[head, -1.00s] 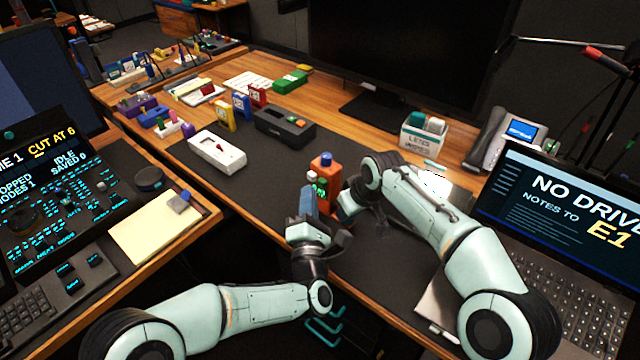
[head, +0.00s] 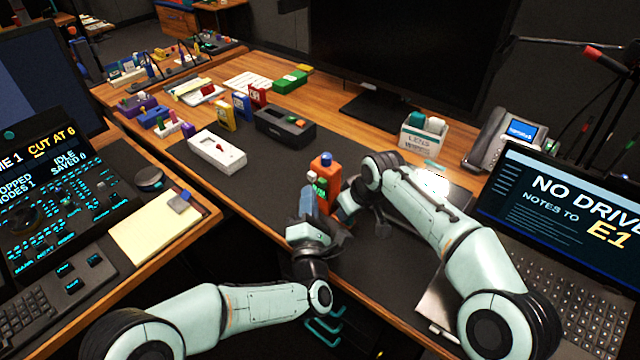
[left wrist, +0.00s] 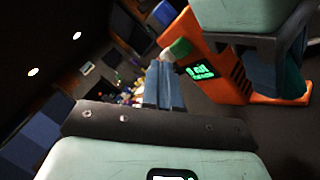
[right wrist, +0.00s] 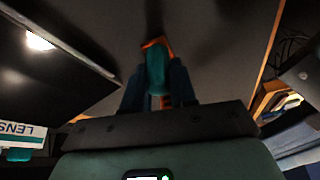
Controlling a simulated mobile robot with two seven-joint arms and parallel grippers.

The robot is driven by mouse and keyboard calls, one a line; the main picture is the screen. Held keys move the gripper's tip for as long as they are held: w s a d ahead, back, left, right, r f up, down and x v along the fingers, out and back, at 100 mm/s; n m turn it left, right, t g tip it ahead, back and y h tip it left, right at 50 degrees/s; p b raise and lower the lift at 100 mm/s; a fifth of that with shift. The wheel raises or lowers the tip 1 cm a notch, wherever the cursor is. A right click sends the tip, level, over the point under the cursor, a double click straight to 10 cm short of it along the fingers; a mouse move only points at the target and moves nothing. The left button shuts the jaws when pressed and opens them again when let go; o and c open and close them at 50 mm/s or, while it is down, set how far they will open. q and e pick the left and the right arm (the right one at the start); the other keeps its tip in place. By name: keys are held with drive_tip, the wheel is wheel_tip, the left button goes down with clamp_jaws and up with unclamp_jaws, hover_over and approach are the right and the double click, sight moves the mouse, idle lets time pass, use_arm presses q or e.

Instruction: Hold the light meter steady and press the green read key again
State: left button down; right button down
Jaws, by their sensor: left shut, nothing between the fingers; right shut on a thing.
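The green key (left wrist: 180,48) with a pale end sticks out beside the display. My left gripper (head: 306,192) is shut and empty, its fingertips (left wrist: 163,66) close to the key; I cannot tell whether they touch it. My right gripper (right wrist: 157,88) is shut on the light meter from the other side, with a teal part (right wrist: 157,70) between its fingers. In the head view my right arm hides its fingers.
A white device (head: 217,150) and a dark grey box (head: 285,128) lie behind to the left on the mat (head: 262,182). The lens wipes box (head: 424,134), phone (head: 503,138) and laptop (head: 560,210) stand to the right. The mat left of the meter is clear.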

use_arm(q)
drive_tip(key=shift+w+d, duration=0.3)
drive_tip(key=shift+w+d, duration=0.3)
drive_tip(key=shift+d, duration=0.1)
idle(0.8)
idle(0.3)
drive_tip(key=shift+s+a, duration=0.6)
drive_tip(key=shift+a, duration=0.1)
drive_tip(key=s+a, duration=0.1)
drive_tip(key=a, duration=0.1)
drive_tip(key=s+a, duration=0.1)
drive_tip(key=s, duration=0.1)
drive_tip(key=shift+s+a, duration=0.2)
drive_tip(key=shift+a, duration=0.2)
idle(0.5)
